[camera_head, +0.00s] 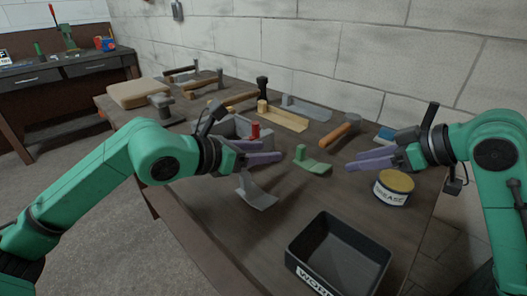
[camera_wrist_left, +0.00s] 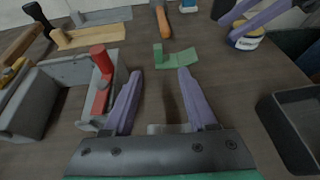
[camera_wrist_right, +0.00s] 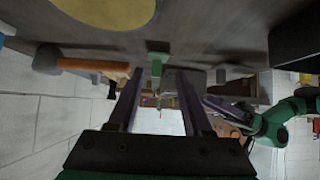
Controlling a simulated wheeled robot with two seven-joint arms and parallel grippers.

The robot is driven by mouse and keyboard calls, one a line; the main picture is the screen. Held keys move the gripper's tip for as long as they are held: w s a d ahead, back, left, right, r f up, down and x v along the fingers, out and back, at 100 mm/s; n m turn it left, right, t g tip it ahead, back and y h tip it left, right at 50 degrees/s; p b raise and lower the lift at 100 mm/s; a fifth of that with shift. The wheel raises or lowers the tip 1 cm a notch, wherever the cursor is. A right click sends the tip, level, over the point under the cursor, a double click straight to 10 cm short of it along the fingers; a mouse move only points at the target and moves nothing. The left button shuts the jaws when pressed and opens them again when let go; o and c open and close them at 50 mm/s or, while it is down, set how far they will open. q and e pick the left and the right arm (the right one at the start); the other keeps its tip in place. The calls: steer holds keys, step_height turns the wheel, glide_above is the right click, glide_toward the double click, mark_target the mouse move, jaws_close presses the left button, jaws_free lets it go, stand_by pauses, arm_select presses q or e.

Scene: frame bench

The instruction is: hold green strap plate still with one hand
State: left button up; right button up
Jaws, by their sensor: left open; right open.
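The green strap plate (camera_head: 316,166) lies on the bench, a small bent sheet with a green upright block at its left end. It also shows in the left wrist view (camera_wrist_left: 182,58), ahead of the fingers, and its green block shows in the right wrist view (camera_wrist_right: 158,57). My left gripper (camera_head: 281,151) is open and empty just left of the plate; its fingers also show in the left wrist view (camera_wrist_left: 160,72). My right gripper (camera_head: 349,160) is open and empty, right of the plate; its fingers show in the right wrist view (camera_wrist_right: 158,75). Neither gripper appears to touch it.
A grease tin (camera_head: 392,190) stands below my right gripper. A black bin (camera_head: 318,268) is at the front. A wooden-handled tool (camera_head: 336,134) lies behind the plate. A grey part (camera_head: 257,196) lies front left, and a red-handled piece (camera_wrist_left: 101,72) sits by a grey box.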

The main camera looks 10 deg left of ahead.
mark_target(299, 150)
arm_select(q)
steer(key=shift+w+f, duration=0.2)
steer(key=shift+f, duration=0.1)
steer(key=x, duration=1.4)
steer(key=shift+w+f, duration=0.1)
steer(key=shift+w, duration=0.05)
steer(key=shift+a, duration=0.1)
jaws_close()
arm_select(e)
steer(key=shift+c, duration=0.3)
